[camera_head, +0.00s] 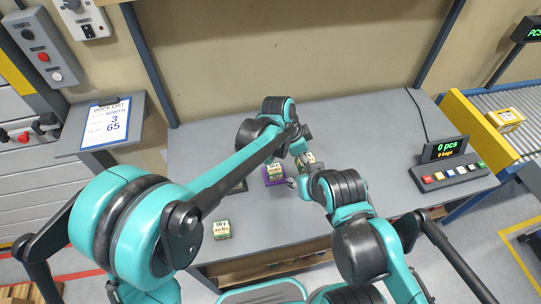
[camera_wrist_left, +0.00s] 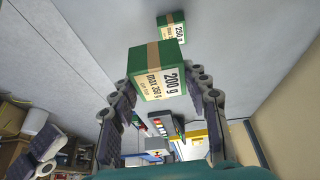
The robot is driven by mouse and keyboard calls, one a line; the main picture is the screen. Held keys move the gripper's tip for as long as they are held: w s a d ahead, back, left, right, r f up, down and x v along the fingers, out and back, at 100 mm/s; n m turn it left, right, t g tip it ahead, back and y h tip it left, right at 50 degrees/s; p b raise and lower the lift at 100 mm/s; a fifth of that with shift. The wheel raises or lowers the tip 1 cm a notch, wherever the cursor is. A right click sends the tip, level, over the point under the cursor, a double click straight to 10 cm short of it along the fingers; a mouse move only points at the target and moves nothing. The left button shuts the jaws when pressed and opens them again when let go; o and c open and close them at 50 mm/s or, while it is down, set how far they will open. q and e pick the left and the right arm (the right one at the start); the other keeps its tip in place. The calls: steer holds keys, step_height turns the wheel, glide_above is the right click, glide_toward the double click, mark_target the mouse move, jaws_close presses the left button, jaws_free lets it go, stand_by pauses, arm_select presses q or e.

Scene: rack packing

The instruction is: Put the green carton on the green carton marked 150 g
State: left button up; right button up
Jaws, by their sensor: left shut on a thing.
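In the left wrist view a green carton (camera_wrist_left: 157,72) with a tan band and a label reading 200 g, max 350 g is between the fingers of my left gripper (camera_wrist_left: 162,98), which is shut on it. In the head view my left gripper (camera_head: 302,150) is over the middle of the table, with a carton (camera_head: 309,159) at its tip. A second green carton (camera_wrist_left: 173,27), marked 250 g, shows beyond in the wrist view. I cannot read 150 g anywhere. My right gripper (camera_head: 293,183) is beside the mat; its opening is unclear.
The grey table (camera_head: 370,125) is clear at the back and right. A button console with a display (camera_head: 445,149) stands at the right. Beyond it a conveyor (camera_head: 520,130) carries a yellow box (camera_head: 505,119). A dark flat thing (camera_head: 238,187) lies left of the mat, partly hidden by my arm.

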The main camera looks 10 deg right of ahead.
arm_select(q)
steer(key=shift+w+a+f, duration=0.15)
steer(key=shift+w, duration=0.1)
steer(key=b, duration=0.3)
glide_above(278, 168)
steer(key=a, duration=0.1)
step_height(278, 168, down, 6)
steer(key=shift+a+f, duration=0.15)
steer(key=shift+f, duration=0.2)
steer(key=shift+f+b, duration=0.95)
steer(key=shift+f, duration=0.85)
steer(key=shift+f, duration=0.25)
steer(key=o, duration=1.3)
steer(key=shift+r, duration=0.15)
